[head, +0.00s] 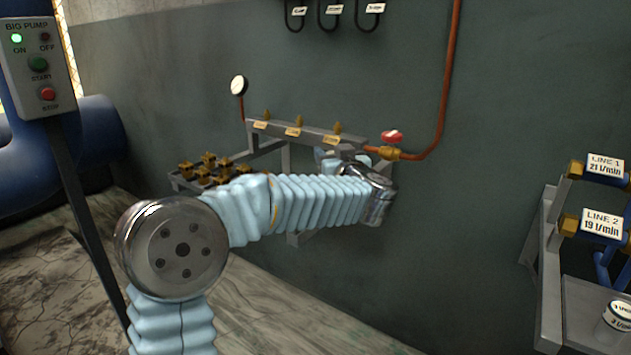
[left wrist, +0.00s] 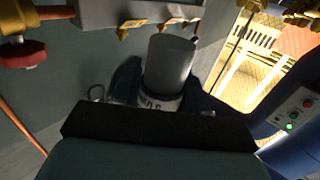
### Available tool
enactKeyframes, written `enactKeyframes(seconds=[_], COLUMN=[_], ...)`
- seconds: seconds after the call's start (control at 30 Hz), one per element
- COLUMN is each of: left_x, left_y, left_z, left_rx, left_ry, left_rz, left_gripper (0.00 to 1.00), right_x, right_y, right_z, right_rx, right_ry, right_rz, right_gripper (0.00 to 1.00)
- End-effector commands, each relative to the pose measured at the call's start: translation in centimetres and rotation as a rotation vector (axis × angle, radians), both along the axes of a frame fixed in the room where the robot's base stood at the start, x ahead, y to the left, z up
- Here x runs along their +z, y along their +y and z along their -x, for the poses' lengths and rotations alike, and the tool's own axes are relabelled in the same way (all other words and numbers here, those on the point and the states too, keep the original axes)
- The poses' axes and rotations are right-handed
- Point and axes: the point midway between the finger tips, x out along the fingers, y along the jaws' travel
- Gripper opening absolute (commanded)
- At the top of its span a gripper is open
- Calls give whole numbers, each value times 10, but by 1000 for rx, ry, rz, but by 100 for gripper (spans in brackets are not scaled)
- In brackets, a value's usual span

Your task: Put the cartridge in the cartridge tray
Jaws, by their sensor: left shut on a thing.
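A grey cylinder with a pale lettered band, which looks like the cartridge (left wrist: 170,62), is held in front of the dark palm in the left wrist view. My left gripper (head: 338,163) is shut on it, near the wall rack. In the head view my own wrist and arm hide most of the fingers and the cartridge. A dark tray with several brass pieces (head: 205,170) is left of my wrist, below the rack. It may be the cartridge tray, but I cannot tell. My right gripper is not in view.
A grey wall rack (head: 318,137) carries yellow-tagged brass valves. A red-handled valve (head: 391,137) and copper pipe (head: 447,80) are right of it. A pump control box (head: 40,68) stands at left. A frame with two labelled lines (head: 553,240) stands at right. The floor between is clear.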

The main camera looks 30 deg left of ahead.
Motion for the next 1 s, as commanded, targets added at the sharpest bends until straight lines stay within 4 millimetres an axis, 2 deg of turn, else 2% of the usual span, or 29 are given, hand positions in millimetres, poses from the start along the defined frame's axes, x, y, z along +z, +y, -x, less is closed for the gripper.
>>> enactKeyframes(seconds=[0.03,0.2,0.37,0.43,0.6,0.97,1.0], left_x=[-13,-33,-42,-50,-76,-81,-80], left_y=[8,23,29,35,33,33,33], left_z=[-3,-11,-14,-16,-16,-16,-16], left_rx=[1,-1,-2,-1,-3,-3,-3], left_ry=[6,1,1,4,4,1,0], left_rz=[-1,0,0,-1,-1,-1,0], left_gripper=[10,10,10,10,10,10,48], right_x=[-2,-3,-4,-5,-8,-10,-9], right_y=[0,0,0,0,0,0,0], right_z=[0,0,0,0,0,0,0], right_rx=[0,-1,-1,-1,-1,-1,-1], right_ry=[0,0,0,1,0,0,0], right_rz=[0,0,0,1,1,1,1], right_gripper=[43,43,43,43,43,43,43])
